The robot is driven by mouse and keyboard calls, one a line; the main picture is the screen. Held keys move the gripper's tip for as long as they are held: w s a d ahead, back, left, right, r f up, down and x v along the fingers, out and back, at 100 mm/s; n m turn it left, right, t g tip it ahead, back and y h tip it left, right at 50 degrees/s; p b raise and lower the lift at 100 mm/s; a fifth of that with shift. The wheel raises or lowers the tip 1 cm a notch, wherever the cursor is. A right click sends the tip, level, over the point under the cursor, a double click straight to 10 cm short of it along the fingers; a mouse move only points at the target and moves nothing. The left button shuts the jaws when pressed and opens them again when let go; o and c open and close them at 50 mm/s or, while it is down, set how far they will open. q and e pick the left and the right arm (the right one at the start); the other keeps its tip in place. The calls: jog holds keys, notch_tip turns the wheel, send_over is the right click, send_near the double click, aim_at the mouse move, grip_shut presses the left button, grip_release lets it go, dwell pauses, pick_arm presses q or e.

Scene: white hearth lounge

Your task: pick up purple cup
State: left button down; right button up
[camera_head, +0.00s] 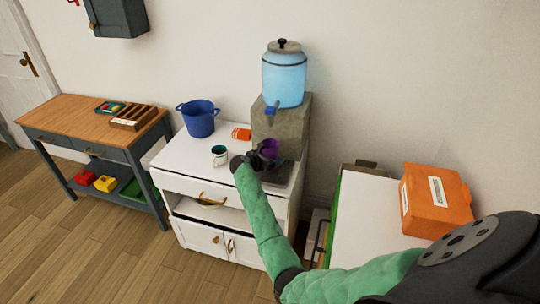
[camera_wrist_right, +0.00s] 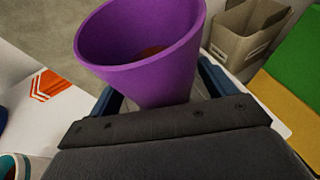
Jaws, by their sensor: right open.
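The purple cup (camera_head: 269,147) is at the foot of the water dispenser (camera_head: 281,120) on the white cabinet. In the right wrist view the purple cup (camera_wrist_right: 145,65) shows large, its wide mouth facing up, with a reddish-brown patch inside. My right gripper (camera_head: 258,158) reaches the cup from the front. Its blue fingers show on either side of the cup's lower part; the jaws are open, and I cannot tell whether they touch it. The cup's base is hidden behind the gripper. My left gripper is not in view.
On the white cabinet (camera_head: 185,158) stand a blue bucket (camera_head: 199,119), a white-and-teal mug (camera_head: 219,155) and an orange packet (camera_head: 241,134). An orange box (camera_head: 436,199) lies on a white surface at right. A wooden workbench (camera_head: 80,120) stands at left.

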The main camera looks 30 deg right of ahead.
jog(key=shift+d+f, duration=0.1)
jog(key=shift+d, duration=0.05)
jog(key=c, duration=1.2)
